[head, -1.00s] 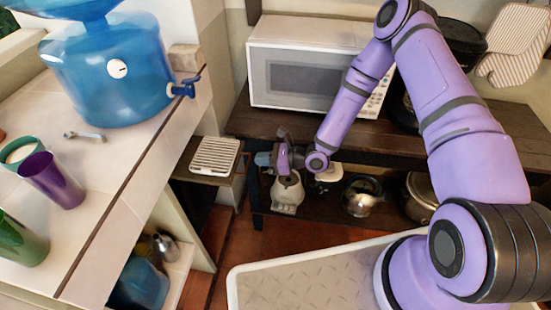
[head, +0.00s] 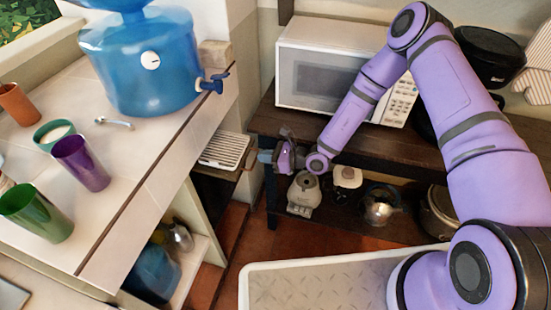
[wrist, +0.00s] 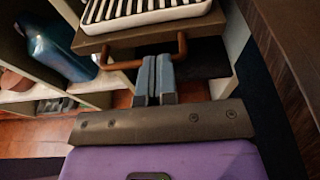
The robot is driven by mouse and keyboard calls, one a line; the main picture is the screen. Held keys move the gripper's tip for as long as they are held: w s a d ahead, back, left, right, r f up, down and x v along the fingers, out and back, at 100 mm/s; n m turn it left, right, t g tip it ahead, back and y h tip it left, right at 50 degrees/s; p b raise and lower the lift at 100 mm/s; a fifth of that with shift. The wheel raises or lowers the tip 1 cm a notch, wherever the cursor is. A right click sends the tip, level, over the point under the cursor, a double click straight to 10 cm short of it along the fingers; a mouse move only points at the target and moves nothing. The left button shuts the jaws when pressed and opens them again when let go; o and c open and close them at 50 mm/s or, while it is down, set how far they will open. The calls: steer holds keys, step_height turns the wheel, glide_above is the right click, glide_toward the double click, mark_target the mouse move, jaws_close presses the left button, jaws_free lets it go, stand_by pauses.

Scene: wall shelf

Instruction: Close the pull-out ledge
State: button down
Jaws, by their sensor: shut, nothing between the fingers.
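The pull-out ledge (head: 213,172) is a brown board under the tiled counter, carrying a white slatted tray (head: 229,149). It sticks out a little past the counter's edge, and the counter hides part of the tray. In the wrist view the ledge's front edge (wrist: 200,34) has a copper-coloured bar handle (wrist: 118,65). My gripper (head: 264,157) is at the ledge's front. Its blue-grey fingers (wrist: 156,62) are shut together, with tips at the handle and front edge; I cannot tell whether they touch.
The dark wooden table (head: 345,135) with a microwave (head: 325,75) stands just right of my gripper. Its lower shelf holds a blender base (head: 303,190) and a kettle (head: 379,205). Cups and a blue water dispenser (head: 150,62) stand on the counter (head: 150,150).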

mark_target(216, 146)
steer(key=r+x, duration=0.1)
steer(key=x, duration=0.4)
steer(key=r+x, duration=0.1)
steer(key=x, duration=0.5)
steer(key=r+x, duration=0.1)
steer(key=x, duration=0.5)
steer(key=shift+w+a+r, duration=0.2)
steer(key=shift+w+a, duration=0.15)
steer(key=shift+a, duration=0.1)
steer(key=shift+d, duration=0.1)
